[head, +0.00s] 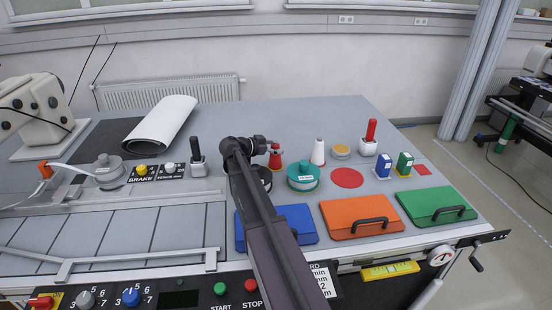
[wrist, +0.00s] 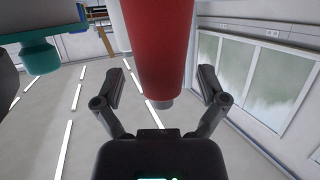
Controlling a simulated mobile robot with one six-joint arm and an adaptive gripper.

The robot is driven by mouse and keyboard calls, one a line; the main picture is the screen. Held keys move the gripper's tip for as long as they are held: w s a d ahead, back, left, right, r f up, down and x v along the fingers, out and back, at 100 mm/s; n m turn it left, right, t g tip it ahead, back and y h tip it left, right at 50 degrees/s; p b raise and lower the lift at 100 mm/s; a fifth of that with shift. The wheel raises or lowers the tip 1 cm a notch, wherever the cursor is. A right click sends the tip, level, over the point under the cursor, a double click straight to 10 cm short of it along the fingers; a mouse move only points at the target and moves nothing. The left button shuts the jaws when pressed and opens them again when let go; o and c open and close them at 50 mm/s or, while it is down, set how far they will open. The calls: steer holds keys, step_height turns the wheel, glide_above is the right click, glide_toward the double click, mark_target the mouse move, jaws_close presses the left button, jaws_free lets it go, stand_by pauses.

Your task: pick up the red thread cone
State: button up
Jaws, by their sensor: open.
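The red thread cone (head: 275,160) stands upright on the grey table, just left of a white cone. In the wrist view the red cone (wrist: 160,42) fills the top middle, its narrow grey tip pointing down the picture. My gripper (head: 268,148) is at the cone in the head view, partly hidden by my arm. In the wrist view my gripper (wrist: 160,76) is open, with one finger on each side of the cone. A gap shows between each finger and the cone, so neither appears to touch it.
A teal-and-grey round item (head: 303,177) stands close to the right, and the white cone (head: 318,152) is beside it. A black round item (head: 264,176) sits partly behind my arm. Blue (head: 300,217), orange (head: 340,215) and green (head: 420,207) lidded panels lie in front.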

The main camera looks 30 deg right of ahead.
jaws_close()
stand_by(0.3)
steer(key=shift+r, duration=0.1)
step_height(320, 180, up, 10)
steer(key=p, duration=1)
stand_by(0.8)
